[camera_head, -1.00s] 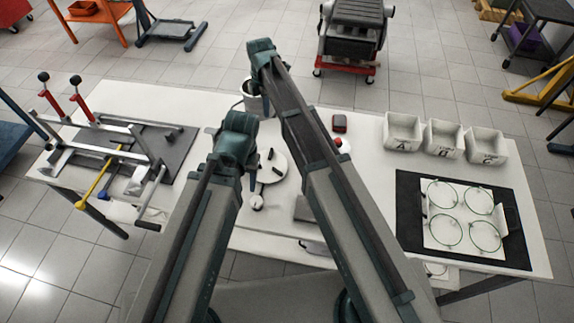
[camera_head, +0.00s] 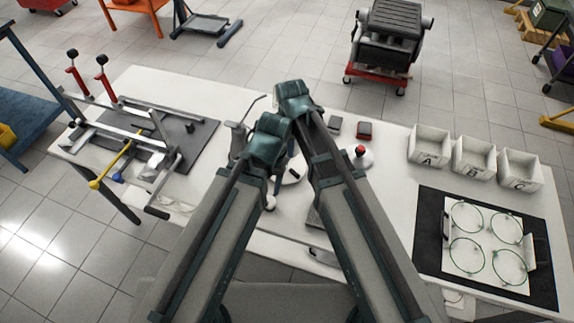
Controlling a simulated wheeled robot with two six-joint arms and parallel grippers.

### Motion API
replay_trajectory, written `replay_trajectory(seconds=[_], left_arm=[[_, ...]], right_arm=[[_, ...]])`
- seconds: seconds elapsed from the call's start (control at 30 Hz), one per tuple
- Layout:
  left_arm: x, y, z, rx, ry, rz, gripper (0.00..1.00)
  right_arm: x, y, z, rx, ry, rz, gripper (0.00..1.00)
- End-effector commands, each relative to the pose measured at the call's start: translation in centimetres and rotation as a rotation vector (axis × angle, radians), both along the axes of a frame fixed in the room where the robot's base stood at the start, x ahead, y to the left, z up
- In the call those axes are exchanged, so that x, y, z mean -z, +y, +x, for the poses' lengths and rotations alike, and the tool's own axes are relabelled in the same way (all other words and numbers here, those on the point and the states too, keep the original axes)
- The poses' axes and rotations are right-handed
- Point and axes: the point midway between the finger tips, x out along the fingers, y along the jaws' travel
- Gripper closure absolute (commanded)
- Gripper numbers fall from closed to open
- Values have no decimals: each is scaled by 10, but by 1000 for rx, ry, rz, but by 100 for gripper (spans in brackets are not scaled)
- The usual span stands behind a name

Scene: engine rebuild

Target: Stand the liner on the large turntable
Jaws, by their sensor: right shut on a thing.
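The large turntable (camera_head: 295,168) is a pale round plate on the white table, mostly covered by my two wrists. My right gripper (camera_head: 293,98) is over the table behind it, pointing down. It is shut on the liner, which my arms hide now; a pale cylinder showed under this gripper a second ago. My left gripper (camera_head: 274,180) is low at the near left edge of the turntable, beside my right arm. Its jaws are too hidden to tell open from shut.
A grey can with a spout (camera_head: 238,138) stands left of my wrists. Bins (camera_head: 429,146), a black mat (camera_head: 430,225) and a clamp fixture (camera_head: 130,140) flank the work area.

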Motion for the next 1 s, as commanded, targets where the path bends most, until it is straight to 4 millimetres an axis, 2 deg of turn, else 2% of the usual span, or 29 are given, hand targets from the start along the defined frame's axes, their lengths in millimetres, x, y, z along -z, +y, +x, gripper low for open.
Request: replay_trajectory(seconds=[0.4, 0.7, 1.0], left_arm=[[59, 0, 0, -1, 0, 0, 50], [64, 0, 0, -1, 0, 0, 50], [97, 0, 0, -1, 0, 0, 50]], right_arm=[[59, 0, 0, 0, 0, 0, 100], [64, 0, 0, 0, 0, 0, 100], [97, 0, 0, 0, 0, 0, 100]])
